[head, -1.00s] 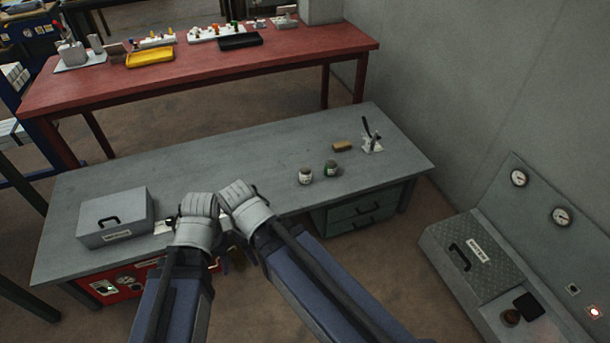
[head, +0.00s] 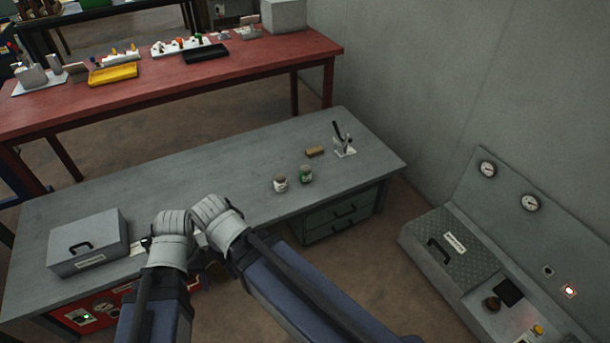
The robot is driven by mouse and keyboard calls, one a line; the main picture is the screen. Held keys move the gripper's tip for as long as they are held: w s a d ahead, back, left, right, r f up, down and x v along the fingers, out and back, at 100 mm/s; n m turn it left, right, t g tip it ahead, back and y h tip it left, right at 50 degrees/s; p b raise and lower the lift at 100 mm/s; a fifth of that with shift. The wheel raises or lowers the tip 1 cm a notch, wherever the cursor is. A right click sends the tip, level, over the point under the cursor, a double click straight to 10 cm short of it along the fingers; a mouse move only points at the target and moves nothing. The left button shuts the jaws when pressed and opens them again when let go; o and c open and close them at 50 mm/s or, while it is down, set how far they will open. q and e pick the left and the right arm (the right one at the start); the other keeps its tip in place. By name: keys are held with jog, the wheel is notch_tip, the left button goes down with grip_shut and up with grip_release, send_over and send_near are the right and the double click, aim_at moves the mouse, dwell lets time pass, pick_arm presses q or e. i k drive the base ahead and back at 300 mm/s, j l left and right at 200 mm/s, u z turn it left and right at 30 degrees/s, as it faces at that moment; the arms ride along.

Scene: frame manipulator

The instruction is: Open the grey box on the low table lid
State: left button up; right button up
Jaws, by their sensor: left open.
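The grey box (head: 88,250) sits shut on the left end of the low grey table (head: 205,172).
Two small jars (head: 280,184), a tan block (head: 315,152) and a white holder (head: 344,148) stand on the table's right part. A red table (head: 240,68) is behind. A grey console (head: 470,260) with gauges stands at the right by the wall.

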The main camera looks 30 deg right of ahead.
aim_at(69, 242)
jog(key=i+j, duration=0.5)
jog(key=j, duration=0.2)
jog(key=i+j, duration=0.55)
jog(key=j, duration=0.15)
jog(key=k+j+u, duration=0.05)
